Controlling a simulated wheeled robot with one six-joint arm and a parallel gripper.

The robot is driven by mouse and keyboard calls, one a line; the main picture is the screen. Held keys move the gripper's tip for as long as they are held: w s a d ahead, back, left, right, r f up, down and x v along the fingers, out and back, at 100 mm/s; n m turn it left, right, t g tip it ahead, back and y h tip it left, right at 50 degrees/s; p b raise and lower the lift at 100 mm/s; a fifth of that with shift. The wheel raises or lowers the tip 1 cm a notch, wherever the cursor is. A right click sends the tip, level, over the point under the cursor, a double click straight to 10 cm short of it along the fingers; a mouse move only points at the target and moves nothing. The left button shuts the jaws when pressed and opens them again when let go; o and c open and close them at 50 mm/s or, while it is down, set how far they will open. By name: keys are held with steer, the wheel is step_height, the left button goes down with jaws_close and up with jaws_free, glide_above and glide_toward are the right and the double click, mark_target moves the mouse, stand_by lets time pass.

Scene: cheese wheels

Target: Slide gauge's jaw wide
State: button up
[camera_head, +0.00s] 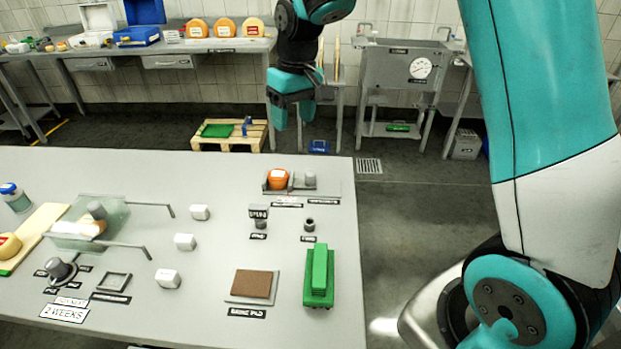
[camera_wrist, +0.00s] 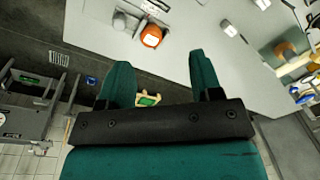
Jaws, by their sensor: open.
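The gauge (camera_head: 323,188) is a flat grey plate with small labels at the far right corner of the near table. An orange cheese piece (camera_head: 277,179) sits at its left end, against a dark upright block. A grey knob (camera_head: 310,180), perhaps on the sliding jaw, stands just right of the cheese. In the wrist view the cheese (camera_wrist: 151,36) and the grey knob (camera_wrist: 119,21) show near the top. My gripper (camera_head: 292,113) is open and empty, raised beyond the table's far edge, apart from the gauge. Its two teal fingers also show in the wrist view (camera_wrist: 161,80).
On the near table (camera_head: 225,225) are a green block (camera_head: 319,275), a brown pad (camera_head: 252,284), several white blocks and a glass-like sheet (camera_head: 95,220). A back bench (camera_head: 130,52) holds cheeses and boxes. A pallet (camera_head: 229,134) lies on the floor between. The table's middle is mostly clear.

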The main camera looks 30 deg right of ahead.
steer(key=m+h, duration=0.1)
steer(key=m, duration=0.1)
glide_toward(310, 172)
step_height(310, 172, down, 11)
steer(key=p, duration=0.3)
steer(key=shift+w+f, duration=0.15)
steer(key=shift+f, duration=0.05)
steer(key=shift+c, duration=0.4)
